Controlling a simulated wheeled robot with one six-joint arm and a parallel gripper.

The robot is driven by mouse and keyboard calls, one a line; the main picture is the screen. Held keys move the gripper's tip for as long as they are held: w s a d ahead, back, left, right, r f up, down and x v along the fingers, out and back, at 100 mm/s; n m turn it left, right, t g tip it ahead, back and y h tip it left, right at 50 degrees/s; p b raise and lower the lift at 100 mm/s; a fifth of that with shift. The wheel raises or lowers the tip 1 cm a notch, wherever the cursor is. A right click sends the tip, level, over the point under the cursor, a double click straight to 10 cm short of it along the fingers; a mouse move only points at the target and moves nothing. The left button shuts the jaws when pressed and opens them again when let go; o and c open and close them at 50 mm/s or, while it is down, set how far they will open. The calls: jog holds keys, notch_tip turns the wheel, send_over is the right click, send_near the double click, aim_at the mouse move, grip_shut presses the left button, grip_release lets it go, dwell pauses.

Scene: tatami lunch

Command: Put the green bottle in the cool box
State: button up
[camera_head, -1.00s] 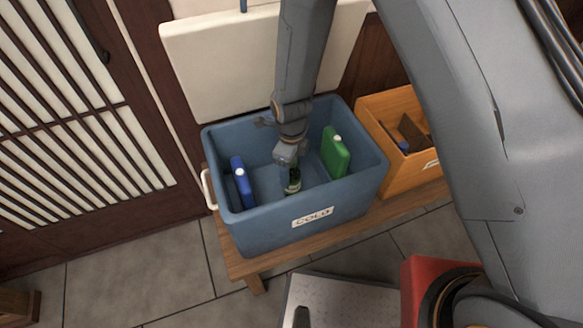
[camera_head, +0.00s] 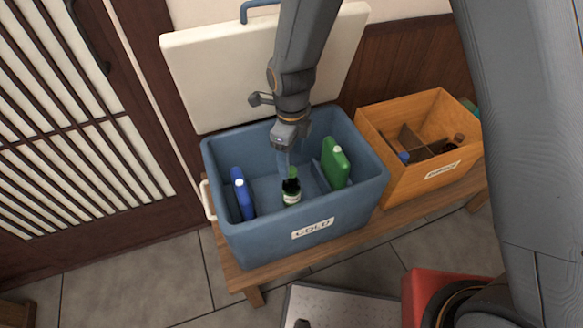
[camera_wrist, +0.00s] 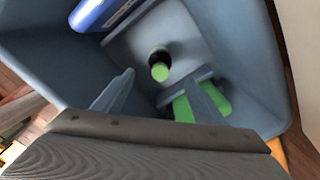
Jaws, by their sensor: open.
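The green bottle (camera_head: 292,190) stands upright on the floor of the blue cool box (camera_head: 342,213), which has a label reading COLD. In the wrist view I see the bottle from above, with its light green cap (camera_wrist: 160,72). My gripper (camera_head: 284,172) is inside the mouth of the box, just above the bottle. In the wrist view its fingers (camera_wrist: 160,95) are spread apart with nothing between them, and the bottle is beyond the tips. The gripper's fingers are hard to make out in the head view.
A blue ice pack (camera_head: 243,194) stands at the box's left side and a green one (camera_head: 336,164) at its right. The white lid (camera_head: 215,75) is raised behind. An orange crate (camera_head: 392,150) with bottles and dividers stands to the right on the wooden bench (camera_head: 250,278).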

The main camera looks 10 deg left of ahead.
jog(key=shift+r, duration=1.05)
jog(key=shift+d+r, duration=0.15)
jog(key=shift+d, duration=0.05)
jog(key=s+d+r+n, duration=0.1)
jog(key=d+r+n, duration=0.35)
jog(key=d, duration=0.35)
jog(key=d+r+n, duration=0.4)
jog(key=d+n, duration=0.1)
jog(key=d, duration=0.3)
jog(key=s+d+r+n, duration=0.5)
jog(key=s+d+n, duration=0.4)
jog(key=d+n, duration=0.2)
jog(key=shift+d+r, duration=0.15)
jog(key=shift+d, duration=0.85)
jog(key=shift+s+a+r+p, duration=0.1)
jog(key=shift+a+r+p, duration=0.1)
jog(key=shift+a+p, duration=0.2)
